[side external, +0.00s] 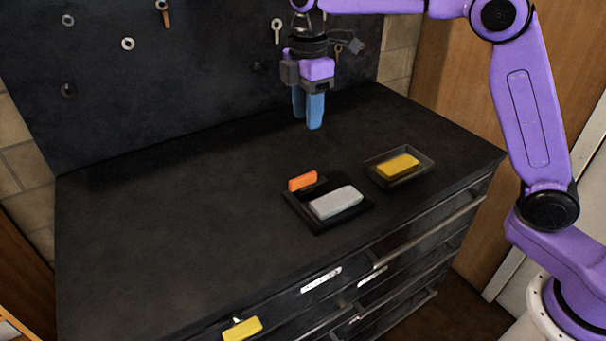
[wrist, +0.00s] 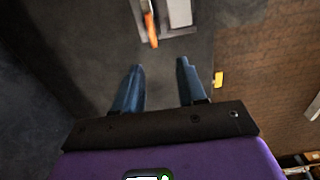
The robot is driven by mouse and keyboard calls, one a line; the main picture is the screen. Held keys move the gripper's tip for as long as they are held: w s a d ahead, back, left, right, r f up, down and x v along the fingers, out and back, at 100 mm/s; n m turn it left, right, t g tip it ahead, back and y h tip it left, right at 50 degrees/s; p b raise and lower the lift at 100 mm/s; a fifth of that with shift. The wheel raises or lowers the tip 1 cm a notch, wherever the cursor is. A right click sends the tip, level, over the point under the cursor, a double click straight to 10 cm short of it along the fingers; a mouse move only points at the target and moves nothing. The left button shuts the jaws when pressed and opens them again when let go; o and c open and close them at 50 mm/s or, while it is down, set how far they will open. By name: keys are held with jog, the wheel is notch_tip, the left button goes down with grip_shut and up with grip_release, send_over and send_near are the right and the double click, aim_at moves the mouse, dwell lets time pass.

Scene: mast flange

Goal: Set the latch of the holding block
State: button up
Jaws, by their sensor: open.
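A dark holder (side external: 316,226), apparently the holding block, sits on the black cabinet top. A light grey block (side external: 336,202) lies in it. An orange bar (side external: 303,181), which may be the latch, is at its back left corner. My gripper (side external: 307,122) is open and empty, pointing down above the cabinet top, behind and above the holder. In the wrist view the orange bar (wrist: 151,30) and the grey block (wrist: 179,12) show at the top, beyond the open fingertips (wrist: 160,66). Whether the bar is fixed to the holder I cannot tell.
A yellow block (side external: 398,167) lies in a shallow dark tray (side external: 377,179) right of the holder. A dark pegboard (side external: 180,70) with hung tools stands behind. The left cabinet top is clear.

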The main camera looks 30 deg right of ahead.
aim_at(303, 176)
jog(key=f, duration=0.5)
jog(key=w+f, duration=0.1)
jog(key=f, duration=0.5)
jog(key=w+f, duration=0.1)
jog(key=f, duration=0.5)
jog(key=shift+d+f, duration=0.15)
grip_shut()
